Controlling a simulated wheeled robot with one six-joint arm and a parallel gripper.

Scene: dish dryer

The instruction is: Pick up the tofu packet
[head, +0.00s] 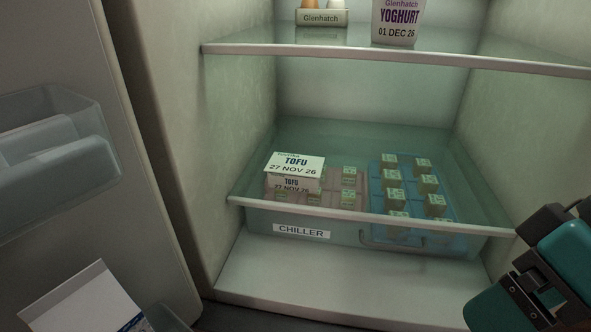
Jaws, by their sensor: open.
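The tofu packet (295,165) is a pale box labelled "TOFU 27 NOV 26" on its top and its front. It is at the left of the lower fridge level, behind the pale front edge (370,215) above the "CHILLER" label. I cannot tell for sure whether it rests on the clear cover or inside the drawer below. Teal and dark parts of my arm show at the lower right, well apart from the packet. The jaws of my gripper are not visible.
The clear chiller drawer (302,232) shows a pink tray and a blue tray (410,214) with several small labelled cubes. The upper shelf (400,58) holds a yoghurt tub (397,20) and an egg box (321,18). The open door with bins (75,170) is at left.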

